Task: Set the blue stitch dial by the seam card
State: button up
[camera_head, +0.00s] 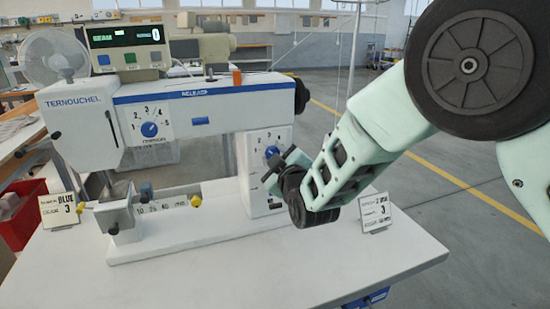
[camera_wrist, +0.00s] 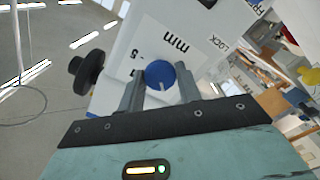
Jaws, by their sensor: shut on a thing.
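The blue stitch dial (camera_head: 271,152) sits on the white face of the machine's right column. In the wrist view the blue knob (camera_wrist: 160,72) lies between my two fingers, with a light pointer line towards the bottom of that view. My gripper (camera_head: 277,164) is shut on the knob; its fingers (camera_wrist: 160,88) are on either side of it. Part of the dial's printed scale is hidden by my gripper. Smaller print is unclear.
Another blue dial (camera_head: 149,130) with a number scale is on the machine's upper left body. A black handwheel (camera_wrist: 87,72) is near my fingers. The table front (camera_head: 240,285) is clear.

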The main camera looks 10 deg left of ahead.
jog(key=o, duration=1)
jog(key=shift+s, duration=0.15)
jog(key=b+v, duration=0.3)
jog(key=v, duration=1.4)
jog(key=shift+d, duration=0.1)
jog(key=s+d+m+g+h+p, duration=0.1)
jog(key=s+d+m+g+h, duration=0.1)
jog(key=s+d+g, duration=0.3)
jog(key=s+d+m+g+h+p, duration=0.1)
jog(key=s+d+g, duration=0.4)
jog(key=s, duration=0.5)
jog(key=s+d+f+m+g+h+p, duration=0.1)
jog(key=s+d+m+g+h, duration=0.3)
jog(key=s, duration=0.4)
jog(key=shift+s+d+f+g+h+p, duration=0.1)
jog(key=shift+d+g+h+p, duration=0.2)
jog(key=shift+d+g, duration=0.25)
jog(key=shift+s+d+f+g+h+p, duration=0.1)
jog(key=shift+d+g+h+p, duration=0.2)
jog(key=shift+d, duration=0.4)
